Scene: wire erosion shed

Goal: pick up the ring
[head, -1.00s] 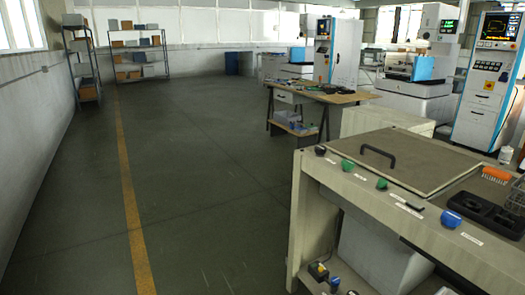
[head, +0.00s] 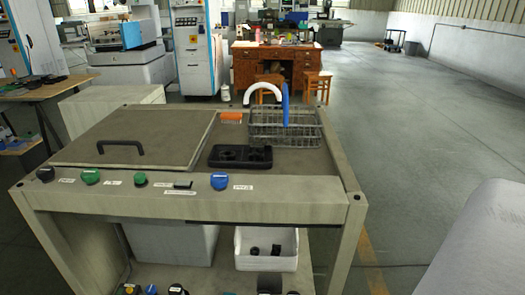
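I cannot make out a ring for certain. A black tray (head: 218,161) on the bench top holds small dark round parts, one of which may be a ring. A white bin (head: 267,264) on the shelf below holds two small black pieces, too small to tell whether either is a ring. My gripper is not in view.
The bench (head: 185,198) has a flat lid with a black handle (head: 120,146), several knobs along its front, an orange brush (head: 232,117) and a wire basket (head: 292,136) behind the tray. A wooden desk (head: 277,65) stands behind. Open floor (head: 425,120) lies to the right.

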